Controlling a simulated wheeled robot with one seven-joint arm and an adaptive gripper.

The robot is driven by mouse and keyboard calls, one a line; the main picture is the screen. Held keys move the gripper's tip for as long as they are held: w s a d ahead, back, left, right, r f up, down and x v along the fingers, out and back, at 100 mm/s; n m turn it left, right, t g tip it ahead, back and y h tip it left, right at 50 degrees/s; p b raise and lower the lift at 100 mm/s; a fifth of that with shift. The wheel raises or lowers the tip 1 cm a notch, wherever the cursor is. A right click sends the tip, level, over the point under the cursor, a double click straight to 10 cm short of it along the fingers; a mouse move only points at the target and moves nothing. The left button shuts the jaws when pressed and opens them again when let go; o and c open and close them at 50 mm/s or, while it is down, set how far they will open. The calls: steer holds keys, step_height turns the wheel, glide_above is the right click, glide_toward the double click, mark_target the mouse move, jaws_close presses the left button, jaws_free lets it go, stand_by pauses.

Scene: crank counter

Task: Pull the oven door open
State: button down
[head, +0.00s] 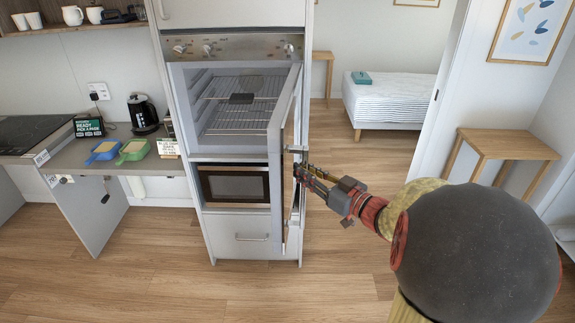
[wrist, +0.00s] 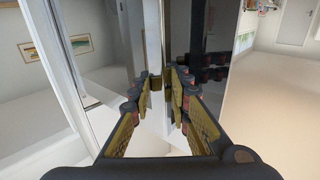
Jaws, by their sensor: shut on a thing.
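The oven (head: 236,104) is built into a tall white cabinet in the head view, with wire racks inside its open cavity. Its door (head: 289,150) is hinged at the right and swung well open, seen nearly edge-on. My gripper (head: 300,172) is at the outer face of the door, on its right side. In the wrist view my gripper (wrist: 168,90) has its fingers closed around the door's handle (wrist: 156,82). The glossy door face (wrist: 110,75) shows beside the fingers. The fingers hide most of the handle.
A smaller oven (head: 235,185) and a drawer (head: 245,235) sit below in the cabinet. The wooden floor (head: 345,270) to the right is clear; a small wooden table (head: 505,145) stands far right.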

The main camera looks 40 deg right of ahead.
steer(key=shift+s+d+r+p, duration=0.1)
steer(key=shift+s+d+p, duration=0.15)
steer(key=shift+s+d, duration=0.35)
steer(key=shift+s+d+p, duration=0.25)
steer(key=shift+s+d, duration=0.1)
steer(key=shift+d, duration=0.45)
steer(key=shift+s+d+r+p, duration=0.1)
steer(key=shift+s+d+p, duration=0.15)
steer(key=shift+s+d, duration=0.35)
steer(key=shift+w+d, duration=0.1)
steer(key=shift+w, duration=0.05)
steer(key=c, duration=1.7)
jaws_free()
steer(key=shift+f, duration=0.15)
steer(key=s, duration=0.4)
steer(key=s+d, duration=0.1)
steer(key=s, duration=0.7)
steer(key=shift+d, duration=0.35)
